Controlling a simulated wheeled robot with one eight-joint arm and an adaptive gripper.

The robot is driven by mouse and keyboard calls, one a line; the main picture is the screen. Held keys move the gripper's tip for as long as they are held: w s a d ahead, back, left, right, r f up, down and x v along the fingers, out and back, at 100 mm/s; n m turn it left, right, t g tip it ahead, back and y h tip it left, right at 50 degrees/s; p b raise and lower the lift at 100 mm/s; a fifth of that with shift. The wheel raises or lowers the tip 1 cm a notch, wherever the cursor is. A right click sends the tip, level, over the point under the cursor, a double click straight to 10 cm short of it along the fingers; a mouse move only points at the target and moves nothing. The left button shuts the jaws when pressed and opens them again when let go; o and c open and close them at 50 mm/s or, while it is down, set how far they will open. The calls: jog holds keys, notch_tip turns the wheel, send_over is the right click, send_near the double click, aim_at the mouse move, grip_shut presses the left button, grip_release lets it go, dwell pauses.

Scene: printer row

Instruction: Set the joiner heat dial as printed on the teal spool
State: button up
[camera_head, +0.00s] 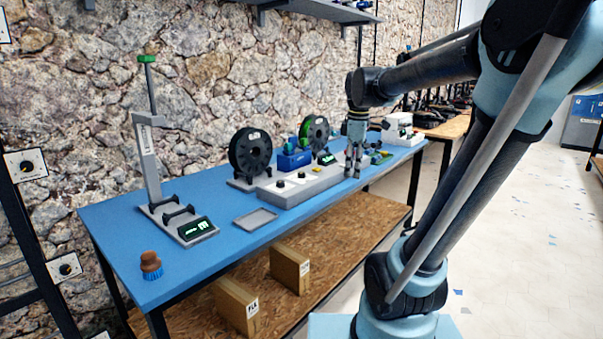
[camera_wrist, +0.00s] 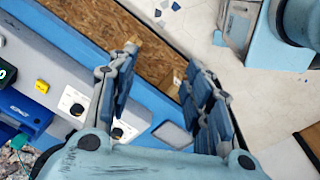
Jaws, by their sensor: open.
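The long grey joiner panel (camera_head: 300,186) lies on the blue table and carries small dark dials on pale plates. In the wrist view one dial (camera_wrist: 77,108) and a second dial (camera_wrist: 117,132) show left of and behind my fingers; I cannot read which is the heat dial. My gripper (camera_head: 353,176) points down near the panel's right end, and it is open and empty in the wrist view (camera_wrist: 162,56). A dark spool (camera_head: 250,153) and a spool with green filament (camera_head: 314,132) stand behind the panel. I cannot make out a teal spool or any printed setting.
A blue unit (camera_head: 293,160) sits behind the panel; a yellow button (camera_wrist: 42,86) is on the panel. A shallow grey tray (camera_head: 256,218) lies in front. A tall grey stand (camera_head: 148,160) and a brown-and-blue brush-like item (camera_head: 151,264) are at left. A white machine (camera_head: 399,127) stands at right.

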jog(key=w+a+r+n, duration=0.3)
jog(key=w+a+n, duration=0.1)
jog(key=w, duration=0.2)
jog(key=w+a+r+n, duration=0.3)
jog(key=w+a+n, duration=0.1)
jog(key=w+n, duration=0.15)
jog(key=r+n+g, duration=0.1)
jog(key=n, duration=0.7)
send_over(302, 173)
jog(key=f, duration=1.7)
jog(key=shift+w+a, duration=0.1)
jog(key=shift+w, duration=0.15)
jog(key=c, duration=1.1)
